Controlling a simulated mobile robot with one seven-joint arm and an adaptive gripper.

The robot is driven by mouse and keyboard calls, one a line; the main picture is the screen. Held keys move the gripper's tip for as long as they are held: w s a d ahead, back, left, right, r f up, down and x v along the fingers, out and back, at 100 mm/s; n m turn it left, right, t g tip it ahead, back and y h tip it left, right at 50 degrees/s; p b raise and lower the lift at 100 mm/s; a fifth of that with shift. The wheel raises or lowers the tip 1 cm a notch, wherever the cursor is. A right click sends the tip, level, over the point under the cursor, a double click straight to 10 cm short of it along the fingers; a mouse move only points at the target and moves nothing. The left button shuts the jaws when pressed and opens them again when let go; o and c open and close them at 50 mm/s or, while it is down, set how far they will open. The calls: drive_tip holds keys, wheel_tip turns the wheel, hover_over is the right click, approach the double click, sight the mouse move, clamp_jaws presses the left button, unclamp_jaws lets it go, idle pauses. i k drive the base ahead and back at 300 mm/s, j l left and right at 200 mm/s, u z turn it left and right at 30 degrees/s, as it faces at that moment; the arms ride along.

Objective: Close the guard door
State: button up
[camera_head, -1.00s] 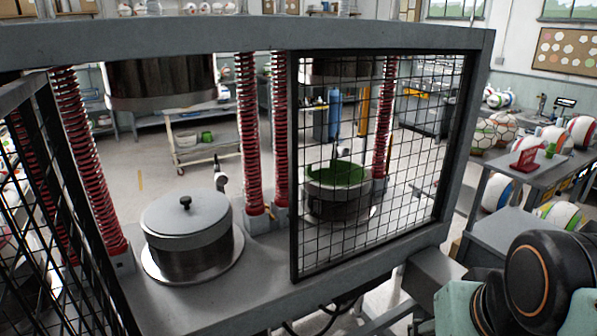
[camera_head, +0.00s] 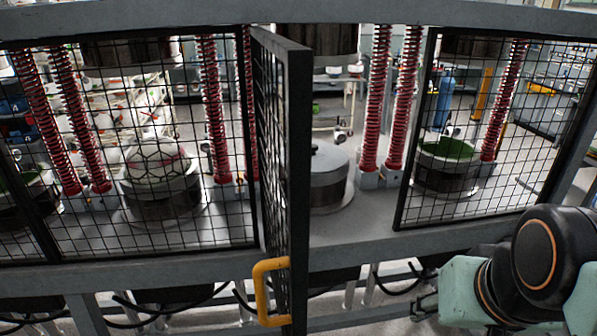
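The guard door (camera_head: 298,160) is a black-framed mesh panel, seen nearly edge-on in the middle of the head view. It stands swung open, out from the press frame toward me. A yellow handle (camera_head: 262,290) sits low on its near edge. Behind the door, the opening shows a grey lidded mould (camera_head: 326,175) on the press bed. Part of my arm (camera_head: 530,270) shows at the lower right, well right of the handle and apart from the door. My gripper is outside the picture.
A closed mesh panel (camera_head: 150,160) stands left of the opening, with a ball (camera_head: 155,160) in a mould behind it. Another closed panel (camera_head: 490,130) stands to the right, before a green-lined mould (camera_head: 447,160). Red springs (camera_head: 378,100) rise behind. The opening right of the door is clear.

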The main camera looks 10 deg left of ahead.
sight(297, 60)
drive_tip(key=k+j+u, duration=0.2)
drive_tip(key=u, duration=0.15)
drive_tip(key=k+j+u, duration=0.2)
drive_tip(key=u, duration=0.15)
drive_tip(key=j+z, duration=0.2)
drive_tip(key=z, duration=0.8)
drive_tip(key=k+l+u, duration=0.1)
drive_tip(key=l, duration=0.3)
drive_tip(key=j+z, duration=0.1)
drive_tip(key=i+j, duration=0.15)
drive_tip(key=j, duration=0.2)
drive_tip(key=z, duration=0.05)
